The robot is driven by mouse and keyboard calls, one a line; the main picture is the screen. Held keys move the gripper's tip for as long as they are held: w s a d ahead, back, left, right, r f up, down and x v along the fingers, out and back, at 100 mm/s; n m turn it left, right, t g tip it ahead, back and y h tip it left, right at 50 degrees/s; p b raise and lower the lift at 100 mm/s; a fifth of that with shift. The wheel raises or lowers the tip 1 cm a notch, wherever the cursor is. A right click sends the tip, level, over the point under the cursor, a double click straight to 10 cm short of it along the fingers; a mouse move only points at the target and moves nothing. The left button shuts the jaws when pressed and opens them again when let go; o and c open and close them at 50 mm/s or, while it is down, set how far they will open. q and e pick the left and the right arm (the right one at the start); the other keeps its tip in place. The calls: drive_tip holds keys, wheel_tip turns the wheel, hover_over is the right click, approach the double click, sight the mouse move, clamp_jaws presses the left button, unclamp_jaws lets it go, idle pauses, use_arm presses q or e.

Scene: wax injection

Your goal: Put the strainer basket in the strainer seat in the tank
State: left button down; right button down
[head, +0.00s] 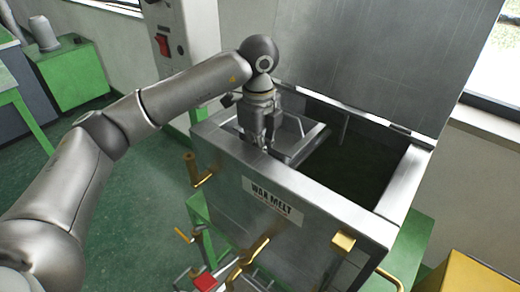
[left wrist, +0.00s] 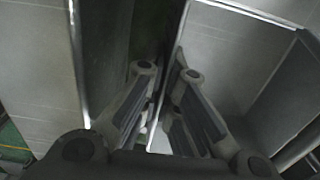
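The wax tank (head: 222,146) is a grey metal box with its lid raised. My left gripper (head: 262,145) points down at the tank's near left part. A square, light metal frame, seemingly the strainer basket (head: 313,134), lies inside the tank beside the gripper. In the left wrist view its grey walls (left wrist: 225,50) fill the right side. The left fingers (left wrist: 168,72) are close together, with a thin bright wall edge between them, so the gripper looks shut on the basket's rim. The strainer seat cannot be told apart from the basket. My right gripper is not in view.
The open lid (head: 365,50) stands up behind the tank. The tank's right part is dark and open. Brass handles (head: 205,180) and a red-marked valve (head: 205,281) stick out at the front. A control cabinet with a red switch (head: 162,45) stands behind the arm.

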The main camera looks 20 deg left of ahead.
use_arm(q)
drive_tip(key=shift+f+b, duration=0.4)
drive_tip(key=shift+f, duration=0.2)
drive_tip(key=c, duration=1.6)
unclamp_jaws()
drive_tip(key=shift+c, duration=0.2)
drive_tip(key=shift+r, duration=0.1)
wheel_tip(320, 180, up, 13)
drive_tip(key=shift+p, duration=0.35)
drive_tip(key=shift+s, duration=0.1)
